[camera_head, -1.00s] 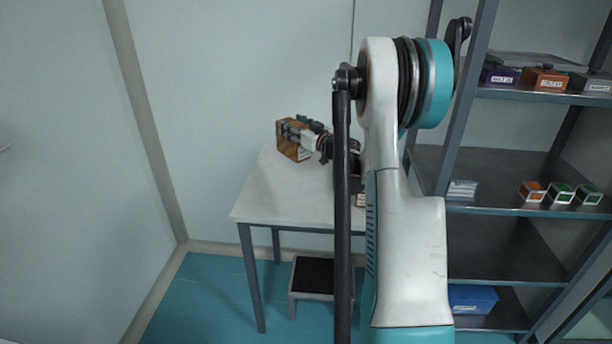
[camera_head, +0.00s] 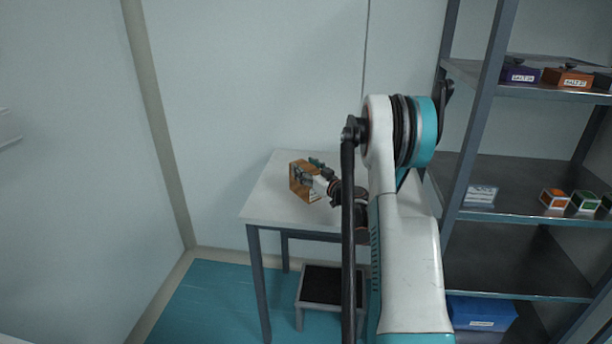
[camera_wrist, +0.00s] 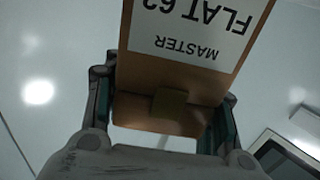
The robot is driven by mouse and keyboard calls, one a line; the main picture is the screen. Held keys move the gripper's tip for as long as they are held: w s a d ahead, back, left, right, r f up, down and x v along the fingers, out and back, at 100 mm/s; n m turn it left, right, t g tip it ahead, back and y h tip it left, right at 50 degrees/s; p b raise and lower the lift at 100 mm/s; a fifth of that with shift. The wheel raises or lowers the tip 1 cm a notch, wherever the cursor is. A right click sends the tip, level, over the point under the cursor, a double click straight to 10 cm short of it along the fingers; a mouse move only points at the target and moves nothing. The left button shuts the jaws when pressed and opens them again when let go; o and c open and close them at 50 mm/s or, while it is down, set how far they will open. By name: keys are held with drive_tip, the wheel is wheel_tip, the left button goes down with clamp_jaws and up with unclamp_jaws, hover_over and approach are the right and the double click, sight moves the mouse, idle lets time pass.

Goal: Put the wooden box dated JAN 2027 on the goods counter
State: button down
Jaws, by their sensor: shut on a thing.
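A brown wooden box (camera_head: 303,182) is at the white-topped table (camera_head: 262,203), over its left part. I cannot tell whether it rests on the top or hangs just above it. My gripper (camera_head: 319,178) is shut on the box from its right side. In the wrist view the box (camera_wrist: 178,80) sits between both fingers of the gripper (camera_wrist: 163,108). Its white label (camera_wrist: 195,28) reads upside down "MASTER" and "FLAT 62", partly cut off. No JAN 2027 date is readable. My arm hides the table's right part.
A metal shelf rack (camera_head: 490,165) stands at the right, with small boxes (camera_head: 569,78) on top and more below. A blue bin (camera_head: 482,312) is on its low shelf. A black-topped step stool (camera_head: 322,285) stands under the table's front. The table's left part is clear.

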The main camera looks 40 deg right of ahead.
drive_tip(key=shift+f, duration=0.45)
drive_tip(key=shift+f, duration=0.15)
drive_tip(key=c, duration=0.7)
unclamp_jaws()
drive_tip(key=shift+s+r, duration=0.2)
drive_tip(key=s+a+p, duration=0.1)
drive_tip(key=s+p, duration=0.1)
drive_tip(key=s, duration=0.9)
drive_tip(key=shift+s+p, duration=0.35)
drive_tip(key=shift+p, duration=0.05)
